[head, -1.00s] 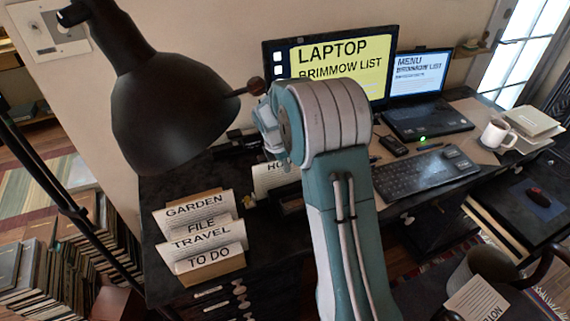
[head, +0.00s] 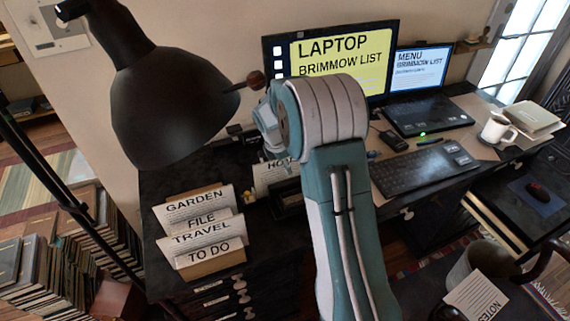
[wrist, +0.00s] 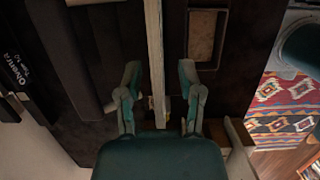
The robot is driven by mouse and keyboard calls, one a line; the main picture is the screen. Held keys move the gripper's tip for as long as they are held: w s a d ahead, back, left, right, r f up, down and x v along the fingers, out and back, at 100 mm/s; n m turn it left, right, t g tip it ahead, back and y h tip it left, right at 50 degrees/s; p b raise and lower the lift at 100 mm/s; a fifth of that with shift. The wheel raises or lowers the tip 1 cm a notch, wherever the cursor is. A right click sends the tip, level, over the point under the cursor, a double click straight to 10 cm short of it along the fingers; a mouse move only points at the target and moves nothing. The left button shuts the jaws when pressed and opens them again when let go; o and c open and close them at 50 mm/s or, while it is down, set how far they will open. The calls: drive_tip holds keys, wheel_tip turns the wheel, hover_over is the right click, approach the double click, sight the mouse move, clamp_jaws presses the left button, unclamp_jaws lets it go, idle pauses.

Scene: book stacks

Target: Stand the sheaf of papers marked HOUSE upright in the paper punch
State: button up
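The sheaf of papers marked HOUSE (head: 272,180) stands on the dark desk in the head view, partly hidden by my arm; only the first letters of its label show. In the wrist view the sheaf (wrist: 155,45) is seen edge-on as a thin pale strip. My gripper (wrist: 159,80) is open, with one finger on each side of the strip and a gap showing on both sides. In the head view my fingers are hidden behind my arm. A long black device (wrist: 75,50) lies left of the sheaf in the wrist view; I cannot tell if it is the paper punch.
A rack of papers (head: 208,270) labelled GARDEN, FILE, TRAVEL and TO DO stands at the desk's left front. A black lamp (head: 170,110) hangs over the left side. A keyboard (head: 425,170), laptop (head: 425,118) and mug (head: 497,128) are right. A dark tray (wrist: 207,38) lies beside the sheaf.

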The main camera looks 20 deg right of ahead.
drive_tip(key=shift+r, duration=0.1)
drive_tip(key=v, duration=1.1)
drive_tip(key=shift+a+r, duration=0.2)
drive_tip(key=shift+r, duration=0.15)
